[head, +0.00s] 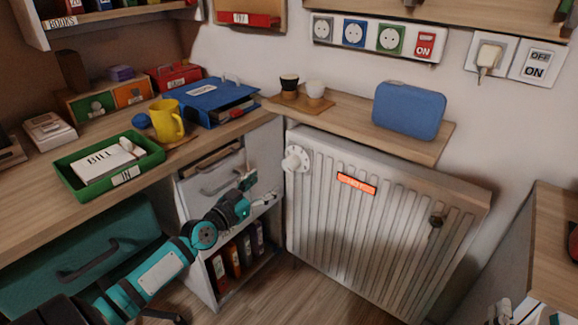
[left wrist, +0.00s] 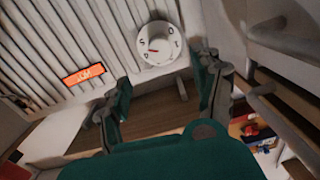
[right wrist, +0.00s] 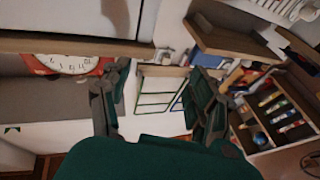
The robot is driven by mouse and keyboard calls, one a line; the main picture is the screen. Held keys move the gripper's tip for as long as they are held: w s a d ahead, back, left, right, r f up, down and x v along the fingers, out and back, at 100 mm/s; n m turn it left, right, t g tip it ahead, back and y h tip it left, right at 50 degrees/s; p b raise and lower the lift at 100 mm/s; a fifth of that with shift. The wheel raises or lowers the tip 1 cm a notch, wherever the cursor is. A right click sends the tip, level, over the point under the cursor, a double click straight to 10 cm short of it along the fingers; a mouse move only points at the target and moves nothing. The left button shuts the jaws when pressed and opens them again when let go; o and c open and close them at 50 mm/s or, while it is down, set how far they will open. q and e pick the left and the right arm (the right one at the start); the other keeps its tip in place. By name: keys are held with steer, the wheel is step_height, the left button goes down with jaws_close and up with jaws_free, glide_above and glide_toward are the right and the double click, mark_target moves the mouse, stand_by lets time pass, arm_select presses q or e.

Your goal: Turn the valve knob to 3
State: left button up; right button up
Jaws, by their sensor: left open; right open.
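The valve knob (head: 295,159) is a round white dial at the upper left corner of the white radiator (head: 370,220). In the left wrist view the knob (left wrist: 161,45) faces me, with dark markings around its rim and a small red mark left of its centre. I cannot read for sure which number is set. My left gripper (head: 262,190) is open and empty, just left of and below the knob, apart from it. In the left wrist view its fingers (left wrist: 158,82) are spread below the knob. My right gripper (right wrist: 157,92) is open and empty, away from the radiator.
An orange label (head: 356,183) is on the radiator front. A wooden shelf (head: 350,128) above it carries two cups and a blue case (head: 408,109). A cabinet with a drawer (head: 222,180) stands left of the radiator, near my left arm. A desk with a green tray (head: 75,185) is further left.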

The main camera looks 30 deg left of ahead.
mark_target(287, 167)
arm_select(q)
steer(key=w+b, duration=0.1)
steer(key=w, duration=0.6)
steer(key=shift+w+d, duration=0.2)
steer(key=w, duration=0.3)
steer(key=shift+w+d+f+b, duration=0.1)
steer(key=shift+w+b, duration=0.2)
steer(key=shift+w, duration=0.45)
arm_select(e)
steer(key=s+r+t+y, duration=0.1)
steer(key=s+r+t, duration=0.2)
steer(key=r, duration=0.3)
steer(key=shift+s+t+y, duration=0.25)
steer(key=shift+t+y, duration=0.05)
steer(key=shift+t, duration=0.5)
steer(key=shift+r, duration=0.1)
arm_select(q)
steer(key=c, duration=1.2)
